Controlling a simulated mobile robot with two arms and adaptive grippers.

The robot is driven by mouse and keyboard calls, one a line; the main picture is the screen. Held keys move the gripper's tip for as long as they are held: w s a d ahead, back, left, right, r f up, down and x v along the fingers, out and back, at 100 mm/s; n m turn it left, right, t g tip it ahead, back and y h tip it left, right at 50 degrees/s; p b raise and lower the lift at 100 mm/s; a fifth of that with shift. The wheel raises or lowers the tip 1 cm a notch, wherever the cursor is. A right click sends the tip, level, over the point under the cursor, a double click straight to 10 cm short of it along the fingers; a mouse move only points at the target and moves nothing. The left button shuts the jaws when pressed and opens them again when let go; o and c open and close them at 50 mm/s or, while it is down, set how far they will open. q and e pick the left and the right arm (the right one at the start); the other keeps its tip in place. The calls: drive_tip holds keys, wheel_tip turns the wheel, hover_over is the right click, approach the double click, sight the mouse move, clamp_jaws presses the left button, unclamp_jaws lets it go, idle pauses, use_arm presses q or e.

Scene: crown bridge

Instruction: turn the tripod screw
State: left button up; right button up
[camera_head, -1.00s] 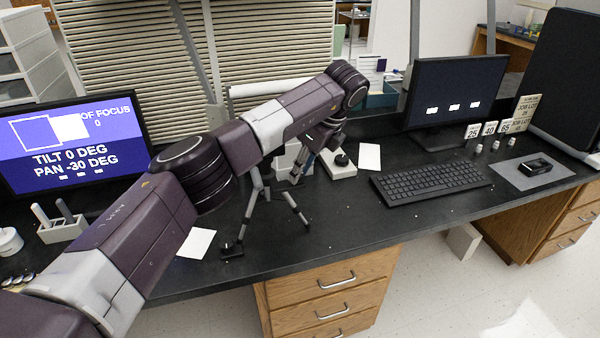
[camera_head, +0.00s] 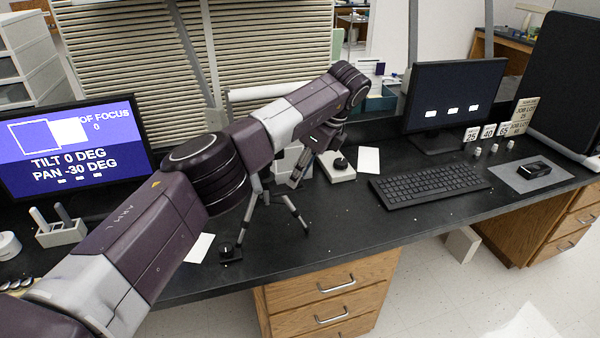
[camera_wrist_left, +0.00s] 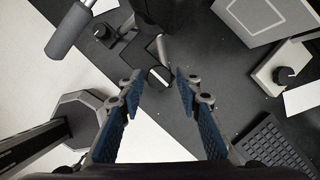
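The tripod (camera_head: 262,212) stands on the black desk, with its upper part hidden behind my left arm in the head view. My left gripper (camera_head: 299,172) is at the tripod's upper right side, small and partly hidden there. In the left wrist view my left gripper (camera_wrist_left: 158,80) is open, its two blue-padded fingers apart. A small dark part with a bright silver edge (camera_wrist_left: 160,75), possibly the tripod screw, shows between and just beyond the fingertips. Contact cannot be told. The dark tripod head (camera_wrist_left: 165,12) is at the top edge. My right gripper is not in view.
A light box with a black knob (camera_head: 340,165) sits right of the tripod, beside a white card (camera_head: 369,160). The keyboard (camera_head: 430,184) lies farther right. A monitor (camera_head: 75,145) stands at left, another (camera_head: 455,95) at right. Desk in front of the keyboard is clear.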

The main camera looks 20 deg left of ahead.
use_arm(q)
drive_tip(key=v, duration=1.2)
